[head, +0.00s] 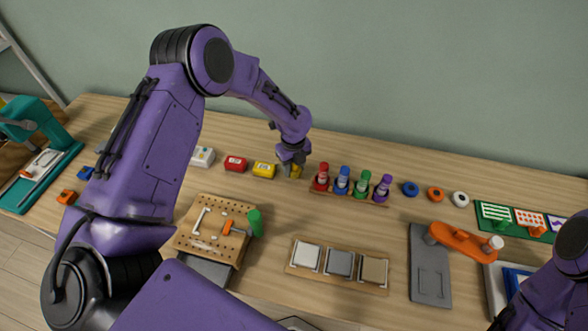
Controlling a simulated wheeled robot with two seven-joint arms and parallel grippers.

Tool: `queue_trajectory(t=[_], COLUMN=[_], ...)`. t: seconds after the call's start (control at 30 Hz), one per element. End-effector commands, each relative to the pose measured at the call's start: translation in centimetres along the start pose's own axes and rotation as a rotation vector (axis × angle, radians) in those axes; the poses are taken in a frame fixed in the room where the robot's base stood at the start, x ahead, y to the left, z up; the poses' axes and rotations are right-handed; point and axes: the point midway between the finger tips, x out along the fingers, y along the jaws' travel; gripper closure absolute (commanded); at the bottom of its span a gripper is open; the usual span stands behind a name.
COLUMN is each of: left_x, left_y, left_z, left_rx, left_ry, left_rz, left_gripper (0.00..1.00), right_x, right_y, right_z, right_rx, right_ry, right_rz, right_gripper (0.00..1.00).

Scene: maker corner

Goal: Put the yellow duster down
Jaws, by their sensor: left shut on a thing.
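My left gripper (293,164) is shut on the yellow duster (296,172), low over the back part of the bench. Only a small part of the duster shows below the fingers; the rest is hidden by the gripper. I cannot tell whether it touches the bench top. The gripper is between a yellow box (263,170) on its left and the rack of bottles on its right. My right arm shows at the lower right corner, but its gripper is out of view.
A red box (235,164) and a white box (203,156) stand left of the yellow box. A wooden rack (349,195) holds red, blue, green and purple bottles. A pegboard (190,239) and a board with square pads (314,275) lie nearer. Bare wood lies before the gripper.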

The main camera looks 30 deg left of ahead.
Motion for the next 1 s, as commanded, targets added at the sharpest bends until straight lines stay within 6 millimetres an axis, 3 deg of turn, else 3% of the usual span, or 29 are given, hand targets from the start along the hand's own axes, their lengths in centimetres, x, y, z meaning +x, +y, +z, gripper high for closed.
queue_trajectory(t=[0.1, 0.5, 0.53, 0.6, 0.87, 1.0], left_x=[1.6, 2.8, 2.8, 2.6, 2.6, 1.6], left_y=[0.2, 0.1, 0.1, 0.1, 0.1, 0.1], left_z=[-0.2, -0.2, -0.2, -0.2, -0.2, -0.1], left_rx=[0.002, 0.001, 0.001, 0.001, 0.001, 0.001], left_ry=[0.002, 0.002, 0.002, 0.002, 0.002, 0.001], left_rz=[0.006, 0.003, 0.003, 0.003, 0.003, 0.001], left_gripper=[0.91, 0.91, 0.55, 0.32, 0.32, 0.32], right_x=[-1.4, -0.8, -0.8, -0.9, -1.0, -0.9], right_y=[0.1, 0.1, 0.1, 0.1, 0.1, 0.1], right_z=[-0.6, -0.3, -0.3, -0.4, -0.4, -0.4], right_rx=[0.000, 0.000, 0.000, 0.000, 0.000, 0.000], right_ry=[0.000, 0.000, 0.000, 0.000, 0.000, 0.001], right_rz=[0.000, 0.000, 0.000, 0.000, 0.000, 0.000], right_gripper=[0.57, 0.57, 0.57, 0.57, 0.57, 0.57])
